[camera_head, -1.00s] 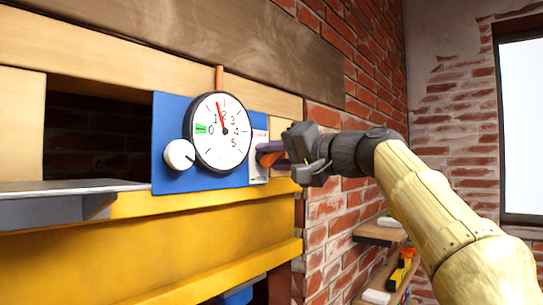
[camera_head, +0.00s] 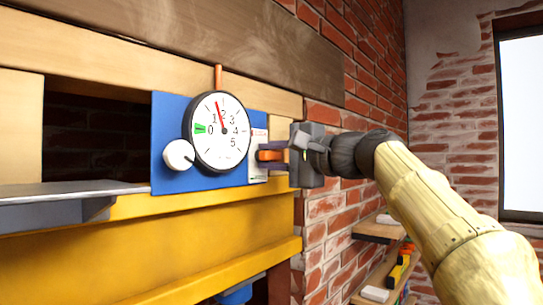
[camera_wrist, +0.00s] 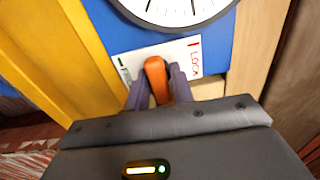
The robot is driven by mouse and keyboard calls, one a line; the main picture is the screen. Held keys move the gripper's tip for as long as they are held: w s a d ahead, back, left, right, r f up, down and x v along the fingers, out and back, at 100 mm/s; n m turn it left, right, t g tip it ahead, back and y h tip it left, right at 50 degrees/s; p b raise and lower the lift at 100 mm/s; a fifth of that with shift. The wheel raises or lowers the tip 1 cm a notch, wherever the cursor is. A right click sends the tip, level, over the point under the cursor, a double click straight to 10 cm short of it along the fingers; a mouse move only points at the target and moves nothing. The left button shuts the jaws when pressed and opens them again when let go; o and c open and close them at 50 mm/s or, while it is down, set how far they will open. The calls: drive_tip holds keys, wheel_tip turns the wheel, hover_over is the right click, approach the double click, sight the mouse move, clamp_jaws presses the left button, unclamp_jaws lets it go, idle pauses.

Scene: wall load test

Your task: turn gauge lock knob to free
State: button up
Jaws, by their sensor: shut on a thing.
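The orange gauge lock knob (camera_head: 270,155) sits on a white label plate (camera_head: 257,136) at the right of the blue panel (camera_head: 170,120). In the wrist view the knob (camera_wrist: 155,70) stands between my two purple-grey fingers. Its tip points up the picture, between a green mark at the left of the plate (camera_wrist: 190,52) and red "LOCK" lettering at the right. My gripper (camera_head: 267,157) is shut on the knob from the right. The fingers hide its sides. The round gauge (camera_head: 221,150) shows its red needle near 2, and a green mark lies near 0.
A white round knob (camera_head: 179,155) sits at the gauge's lower left. A grey shelf (camera_head: 70,190) juts out at the left above a yellow beam (camera_head: 150,240). Wooden shelves (camera_head: 375,230) with small items stand below my arm, along the brick wall.

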drive_tip(key=o, duration=0.8)
drive_tip(key=shift+d, duration=0.1)
drive_tip(key=shift+s+d+f+b, duration=0.15)
drive_tip(key=shift+s+d+b, duration=0.1)
drive_tip(key=shift+d+b, duration=0.15)
drive_tip(key=b+v, duration=0.6)
drive_tip(key=v, duration=1)
drive_tip(key=shift+s+d, duration=0.15)
